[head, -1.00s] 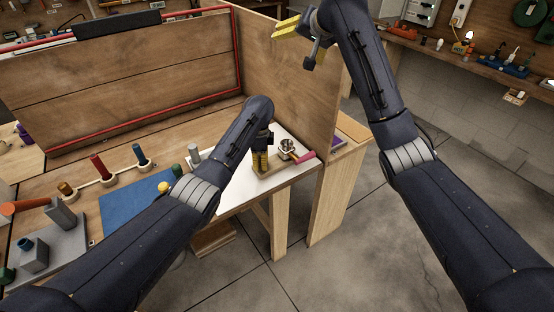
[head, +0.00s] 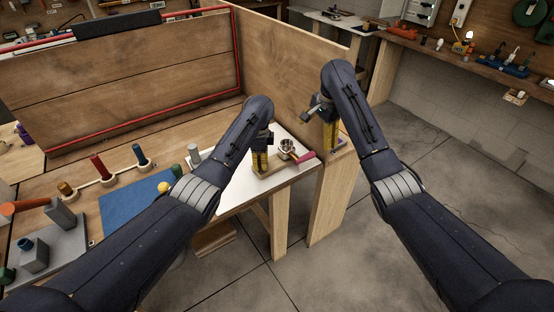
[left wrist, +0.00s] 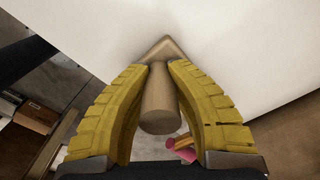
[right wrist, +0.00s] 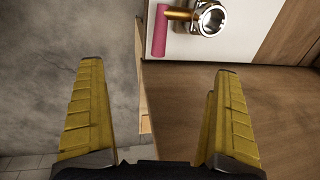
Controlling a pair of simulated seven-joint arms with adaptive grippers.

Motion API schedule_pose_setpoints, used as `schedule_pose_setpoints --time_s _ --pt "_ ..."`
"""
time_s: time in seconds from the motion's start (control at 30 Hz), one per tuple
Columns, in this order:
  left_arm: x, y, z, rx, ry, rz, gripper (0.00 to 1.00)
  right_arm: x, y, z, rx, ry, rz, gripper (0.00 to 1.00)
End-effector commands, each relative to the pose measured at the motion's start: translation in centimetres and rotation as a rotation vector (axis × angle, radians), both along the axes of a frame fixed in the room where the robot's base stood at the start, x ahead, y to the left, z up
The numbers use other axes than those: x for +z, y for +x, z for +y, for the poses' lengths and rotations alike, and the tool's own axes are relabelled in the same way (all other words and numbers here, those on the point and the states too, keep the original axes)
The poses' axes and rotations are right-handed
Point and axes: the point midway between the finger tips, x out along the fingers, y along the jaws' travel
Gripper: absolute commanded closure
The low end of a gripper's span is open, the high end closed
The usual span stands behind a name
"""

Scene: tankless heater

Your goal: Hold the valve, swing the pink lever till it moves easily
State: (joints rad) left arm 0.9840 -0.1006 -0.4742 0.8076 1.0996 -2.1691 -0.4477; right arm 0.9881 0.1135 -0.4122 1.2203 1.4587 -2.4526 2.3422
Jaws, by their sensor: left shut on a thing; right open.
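The valve (head: 286,146) is a shiny metal ring-shaped body on a wooden base (head: 275,169), near the right end of the white work surface. Its pink lever (head: 305,157) points to the right, towards the front edge. The valve (right wrist: 211,19) and lever (right wrist: 160,32) also show at the top of the right wrist view. My left gripper (head: 259,167) is shut on an upright wooden post (left wrist: 162,106) of the base, left of the valve. Its fingers stand on both sides of the post. My right gripper (right wrist: 153,70) is open and empty, right of the lever and apart from it.
A tall wooden panel (head: 290,55) stands behind the valve, with a wooden ledge (head: 345,150) to its right. A blue mat (head: 135,203) and several coloured pegs lie left. Open floor (head: 400,220) lies in front and right.

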Motion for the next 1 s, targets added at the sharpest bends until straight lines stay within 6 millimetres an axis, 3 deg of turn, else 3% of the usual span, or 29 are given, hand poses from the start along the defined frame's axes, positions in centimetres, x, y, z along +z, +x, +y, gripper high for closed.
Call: schedule_pose_setpoints --time_s 1.0 --pt "-0.1 0.0 0.1 0.001 0.002 0.001 1.00 -10.5 1.6 1.1 -0.005 -0.001 0.007 0.00"
